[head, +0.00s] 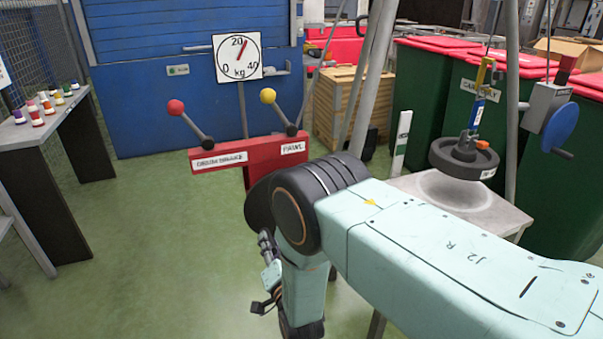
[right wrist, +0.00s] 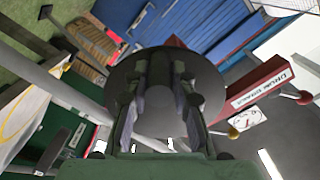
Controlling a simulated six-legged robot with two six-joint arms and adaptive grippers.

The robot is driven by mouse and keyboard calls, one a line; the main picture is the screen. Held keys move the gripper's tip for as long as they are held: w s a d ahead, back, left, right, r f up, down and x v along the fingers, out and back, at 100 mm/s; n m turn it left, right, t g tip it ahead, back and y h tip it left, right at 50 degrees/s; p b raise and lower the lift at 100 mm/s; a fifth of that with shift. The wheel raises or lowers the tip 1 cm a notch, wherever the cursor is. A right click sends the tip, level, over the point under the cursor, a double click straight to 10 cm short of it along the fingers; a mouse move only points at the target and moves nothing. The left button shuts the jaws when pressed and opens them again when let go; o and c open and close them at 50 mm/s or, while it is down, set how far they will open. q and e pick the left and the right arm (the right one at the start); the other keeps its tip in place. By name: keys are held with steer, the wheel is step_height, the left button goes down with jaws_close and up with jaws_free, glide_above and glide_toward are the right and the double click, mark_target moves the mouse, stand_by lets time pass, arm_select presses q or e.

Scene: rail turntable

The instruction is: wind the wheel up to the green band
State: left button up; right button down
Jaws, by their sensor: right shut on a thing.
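A black wheel (head: 464,158) hangs from a yellow and blue hook (head: 480,95) just above a pale stand (head: 475,195); a gap shows beneath it. Left of it stands a white upright strip with a green band (head: 404,123); the wheel hangs lower than the band. My right gripper (right wrist: 165,98) is shut on a dark round grip (right wrist: 162,68), with a dark disc around it in the right wrist view. In the head view my right arm hides most of this hand and what it holds. My left gripper is not in view.
A red box (head: 235,157) carries a red-knobbed lever (head: 176,108) and a yellow-knobbed lever marked PAWL (head: 268,97). A kg dial (head: 237,57) stands behind. A blue handwheel (head: 560,128) is at right. Grey frame legs cross the view.

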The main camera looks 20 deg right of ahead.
mark_target(255, 224)
steer(key=shift+w+a+r+m+p, duration=0.2)
steer(key=shift+a+r+m+p, duration=0.5)
steer(key=shift+a+r+m, duration=0.3)
steer(key=shift+r, duration=0.1)
steer(key=shift+a+r+m+p, duration=0.2)
steer(key=shift+r+m+p, duration=0.35)
steer(key=shift+p, duration=0.25)
steer(key=c, duration=1.2)
jaws_free()
steer(key=shift+s+f, duration=0.1)
steer(key=shift+o, duration=1.4)
steer(key=shift+d+f, duration=0.2)
steer(key=shift+s, duration=0.1)
